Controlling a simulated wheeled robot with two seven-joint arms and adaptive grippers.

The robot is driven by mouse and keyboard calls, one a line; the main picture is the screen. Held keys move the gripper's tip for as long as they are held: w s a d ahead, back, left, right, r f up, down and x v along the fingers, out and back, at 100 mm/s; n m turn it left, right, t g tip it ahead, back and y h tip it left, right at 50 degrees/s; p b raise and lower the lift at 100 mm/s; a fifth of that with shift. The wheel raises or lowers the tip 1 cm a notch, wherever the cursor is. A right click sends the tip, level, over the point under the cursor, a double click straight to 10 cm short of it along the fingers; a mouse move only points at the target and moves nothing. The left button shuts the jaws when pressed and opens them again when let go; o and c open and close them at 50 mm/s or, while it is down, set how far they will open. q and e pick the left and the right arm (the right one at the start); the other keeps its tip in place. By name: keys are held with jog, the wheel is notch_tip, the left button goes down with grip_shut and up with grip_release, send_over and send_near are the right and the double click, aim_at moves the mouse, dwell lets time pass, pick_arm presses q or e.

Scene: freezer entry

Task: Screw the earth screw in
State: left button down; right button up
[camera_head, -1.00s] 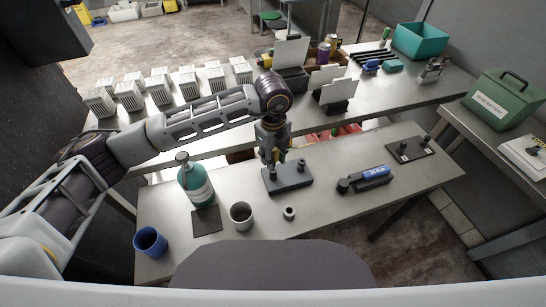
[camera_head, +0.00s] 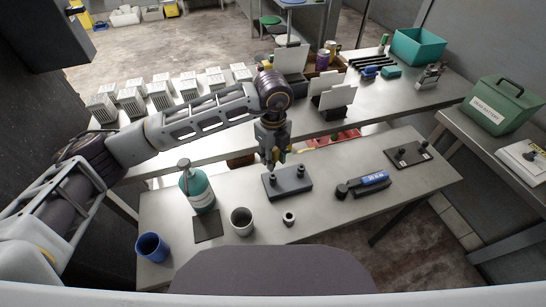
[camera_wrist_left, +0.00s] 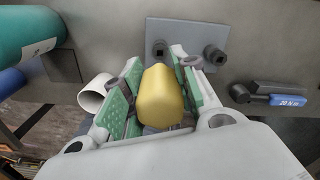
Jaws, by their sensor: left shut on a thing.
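A dark rectangular plate (camera_head: 287,190) lies on the near bench with two short dark posts standing on it, a left one (camera_head: 274,178) and a right one (camera_head: 301,172). The plate also shows in the wrist view (camera_wrist_left: 186,32). My left gripper (camera_head: 275,162) hangs just above and behind the left post, apparently apart from it. In the wrist view its green-padded fingers close around a rounded yellow piece (camera_wrist_left: 161,97), whose far end is hidden. I cannot tell which part is the earth screw. My right gripper is not in view.
The front right is clear.

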pick_arm(q)
jog(key=shift+r, duration=0.35)
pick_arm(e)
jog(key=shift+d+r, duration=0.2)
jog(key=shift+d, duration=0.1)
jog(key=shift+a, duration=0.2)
